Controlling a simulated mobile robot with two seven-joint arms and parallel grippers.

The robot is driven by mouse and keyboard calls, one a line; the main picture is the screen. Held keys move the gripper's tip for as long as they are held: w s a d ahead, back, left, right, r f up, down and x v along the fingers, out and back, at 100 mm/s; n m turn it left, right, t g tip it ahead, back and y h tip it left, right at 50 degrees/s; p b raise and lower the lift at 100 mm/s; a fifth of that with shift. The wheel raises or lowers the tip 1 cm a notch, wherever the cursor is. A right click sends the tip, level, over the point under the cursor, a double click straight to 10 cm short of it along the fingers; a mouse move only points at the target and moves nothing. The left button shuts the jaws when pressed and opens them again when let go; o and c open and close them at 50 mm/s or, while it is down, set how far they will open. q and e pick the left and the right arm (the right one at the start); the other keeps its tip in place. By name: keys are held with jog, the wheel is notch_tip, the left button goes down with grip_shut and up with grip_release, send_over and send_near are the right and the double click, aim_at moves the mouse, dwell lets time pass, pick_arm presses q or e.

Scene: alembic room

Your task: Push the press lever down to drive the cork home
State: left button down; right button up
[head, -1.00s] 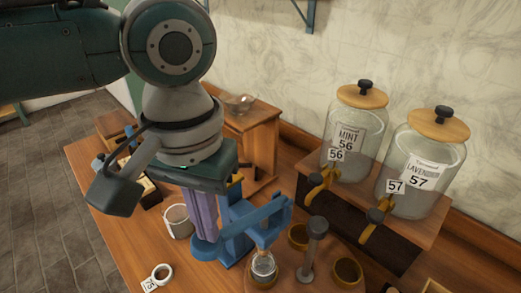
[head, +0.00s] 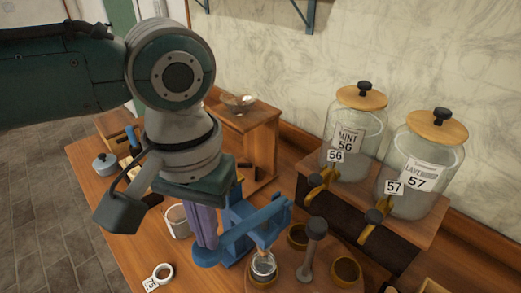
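The blue press (head: 243,213) stands on the table, with its blue lever (head: 235,240) slanting from a rounded handle end at lower left up to the right. A small clear bottle (head: 263,265) stands under the press on a round wooden stand. The cork is too small or hidden to make out. My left gripper (head: 206,243) points down with its purple fingers together, with nothing seen between them. Its fingertips are at the lever's handle end and seem to touch it from above. My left arm hides part of the table behind. My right gripper is not in view.
Glass jars labelled mint (head: 357,135) and lavender (head: 428,165) stand on a wooden shelf at right.

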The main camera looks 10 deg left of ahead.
pick_arm(q)
jog(key=shift+r, duration=0.1)
jog(key=shift+s+p, duration=0.15)
jog(key=shift+p, duration=0.35)
jog(key=shift+a, duration=0.1)
jog(key=shift+f, duration=0.7)
